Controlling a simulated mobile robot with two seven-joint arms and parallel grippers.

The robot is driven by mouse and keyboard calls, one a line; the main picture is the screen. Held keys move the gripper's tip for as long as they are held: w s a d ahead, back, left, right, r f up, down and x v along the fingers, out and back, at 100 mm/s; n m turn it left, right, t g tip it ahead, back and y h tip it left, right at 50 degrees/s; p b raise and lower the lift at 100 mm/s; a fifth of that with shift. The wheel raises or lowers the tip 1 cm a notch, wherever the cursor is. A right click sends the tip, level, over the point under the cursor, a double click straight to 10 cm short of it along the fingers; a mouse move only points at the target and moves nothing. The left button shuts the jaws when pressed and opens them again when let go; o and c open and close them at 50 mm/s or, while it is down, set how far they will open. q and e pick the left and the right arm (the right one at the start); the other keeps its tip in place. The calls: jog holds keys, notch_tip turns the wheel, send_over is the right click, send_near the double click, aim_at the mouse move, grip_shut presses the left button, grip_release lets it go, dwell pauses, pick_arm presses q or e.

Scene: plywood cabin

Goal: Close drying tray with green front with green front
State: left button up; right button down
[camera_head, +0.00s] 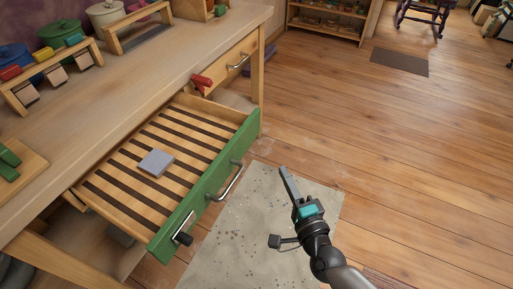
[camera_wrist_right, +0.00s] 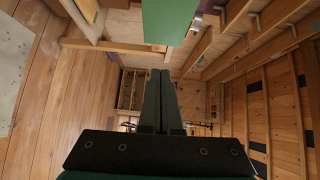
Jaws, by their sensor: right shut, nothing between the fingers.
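The drying tray (camera_head: 206,190) with the green front is pulled out from under the workbench. It has a slatted wooden bottom and a metal handle (camera_head: 229,184) on its front. A small grey block (camera_head: 156,163) lies on the slats. My right gripper (camera_head: 284,172) is shut and empty. It is to the right of the green front, apart from it, above the grey mat. The right wrist view shows its closed fingers (camera_wrist_right: 159,84) pointing ahead, with part of the green front (camera_wrist_right: 168,20) at the top. My left gripper is not in view.
The wooden workbench (camera_head: 150,80) holds pots and small containers along the wall. A second drawer (camera_head: 235,62) with a metal handle and a red thing near it sits farther back. A speckled grey mat (camera_head: 240,240) lies on the plank floor.

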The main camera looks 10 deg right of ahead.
jog(key=b, duration=0.2)
send_near(253, 131)
jog(key=w, duration=0.5)
jog(key=shift+w+a+f, duration=0.15)
jog(key=shift+w+a, duration=0.25)
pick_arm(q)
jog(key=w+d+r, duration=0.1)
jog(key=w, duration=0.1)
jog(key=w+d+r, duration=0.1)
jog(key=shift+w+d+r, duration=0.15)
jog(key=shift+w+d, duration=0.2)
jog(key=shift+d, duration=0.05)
